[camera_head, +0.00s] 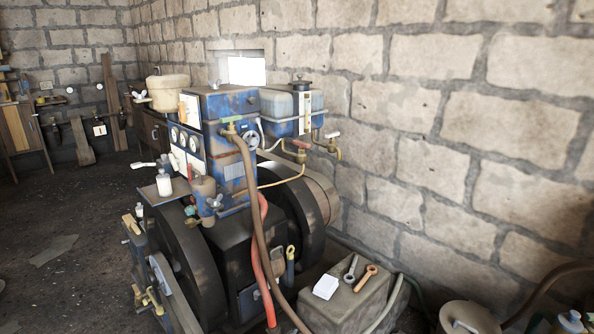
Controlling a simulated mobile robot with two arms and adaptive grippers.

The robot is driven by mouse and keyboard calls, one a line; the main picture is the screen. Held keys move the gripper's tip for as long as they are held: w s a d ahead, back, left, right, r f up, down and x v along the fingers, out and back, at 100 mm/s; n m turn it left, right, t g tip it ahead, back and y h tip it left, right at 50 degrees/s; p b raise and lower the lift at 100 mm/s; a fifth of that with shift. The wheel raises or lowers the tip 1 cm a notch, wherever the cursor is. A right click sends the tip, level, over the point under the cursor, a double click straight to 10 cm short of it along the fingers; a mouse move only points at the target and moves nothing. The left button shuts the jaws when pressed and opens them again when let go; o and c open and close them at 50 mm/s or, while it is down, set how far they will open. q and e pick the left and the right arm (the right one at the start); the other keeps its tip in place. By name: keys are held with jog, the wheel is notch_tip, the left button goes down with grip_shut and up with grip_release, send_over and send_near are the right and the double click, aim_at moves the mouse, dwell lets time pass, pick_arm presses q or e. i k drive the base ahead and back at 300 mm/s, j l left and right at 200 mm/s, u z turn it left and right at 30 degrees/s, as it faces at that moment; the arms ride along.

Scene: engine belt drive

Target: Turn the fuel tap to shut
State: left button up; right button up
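A fuel tank (312,103), blue and grey with a dark cap and a pale gauge strip, is mounted beside the blue engine housing (228,103) against the stone wall. Below it is a tap with a red lever (299,144), with a thin brass-coloured pipe running from it toward the engine. A second tap with a pale lever (332,135) sits to its right, with a short curved spout. Both levers look roughly level, but they are small, and I cannot tell which way the valves stand. Neither of my grippers shows in the head view.
A stone block (350,308) holds a white card (326,287) and two wrenches. A bucket (468,318) is at bottom right. The floor at left is mostly clear.

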aim_at(302, 144)
jog(key=i, duration=0.9)
